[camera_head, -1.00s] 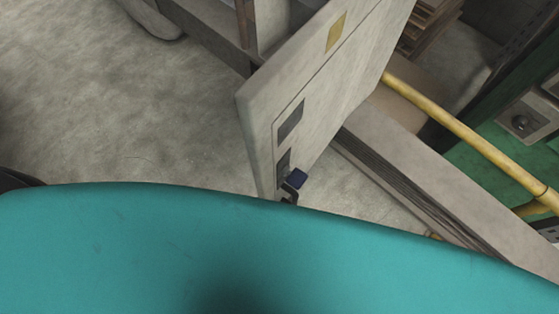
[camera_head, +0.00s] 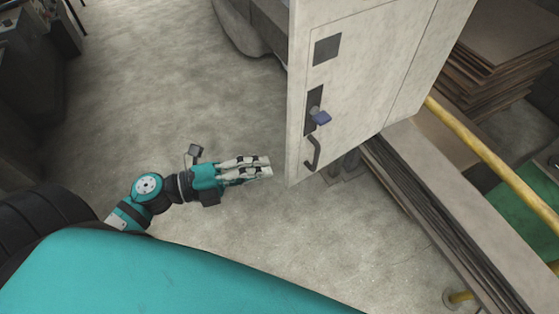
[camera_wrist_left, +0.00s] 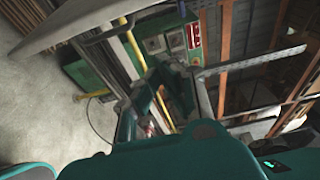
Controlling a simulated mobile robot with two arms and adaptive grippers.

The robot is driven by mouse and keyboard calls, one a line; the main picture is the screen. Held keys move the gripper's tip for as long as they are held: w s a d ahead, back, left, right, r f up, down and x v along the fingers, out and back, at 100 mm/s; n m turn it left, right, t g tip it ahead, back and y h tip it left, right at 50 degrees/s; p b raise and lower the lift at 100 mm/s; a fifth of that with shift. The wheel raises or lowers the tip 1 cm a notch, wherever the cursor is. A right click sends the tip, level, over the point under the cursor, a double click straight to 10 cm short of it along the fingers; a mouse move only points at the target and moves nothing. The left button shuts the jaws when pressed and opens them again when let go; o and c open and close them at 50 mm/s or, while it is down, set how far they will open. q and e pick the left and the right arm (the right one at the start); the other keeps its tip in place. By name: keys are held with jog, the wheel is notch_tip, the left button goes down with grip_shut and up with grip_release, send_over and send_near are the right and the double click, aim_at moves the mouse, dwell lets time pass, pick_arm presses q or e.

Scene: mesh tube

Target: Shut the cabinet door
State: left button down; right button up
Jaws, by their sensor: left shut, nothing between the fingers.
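The cabinet door (camera_head: 365,75) is a tall pale grey panel in the upper right of the head view. It stands open, its face with a dark square plate, a lock with a blue part (camera_head: 320,117) and a dark handle (camera_head: 313,155) turned right. My left gripper (camera_head: 268,168) is shut and empty, just left of the door's near lower edge, with a small gap in the picture. In the left wrist view, a pale panel at upper left may be the door. I cannot tell if they touch. My right gripper is not in view.
A yellow rail (camera_head: 490,160) and a stack of long boards (camera_head: 420,200) lie right of the door. Flat sheets (camera_head: 500,60) are piled at the upper right. Dark equipment (camera_head: 30,90) stands at far left. The concrete floor (camera_head: 160,90) between is clear.

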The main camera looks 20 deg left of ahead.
aim_at(292, 145)
pick_arm(q)
jog(key=w+d+p, duration=0.1)
jog(key=w, duration=0.2)
jog(key=w+d+p, duration=0.1)
jog(key=w, duration=0.1)
jog(key=w+d+p, duration=0.1)
jog(key=w+d, duration=0.1)
jog(key=w, duration=0.1)
jog(key=shift+w+d+p, duration=0.1)
jog(key=shift+w+p, duration=0.2)
jog(key=shift+w+a, duration=0.1)
jog(key=shift+a, duration=0.25)
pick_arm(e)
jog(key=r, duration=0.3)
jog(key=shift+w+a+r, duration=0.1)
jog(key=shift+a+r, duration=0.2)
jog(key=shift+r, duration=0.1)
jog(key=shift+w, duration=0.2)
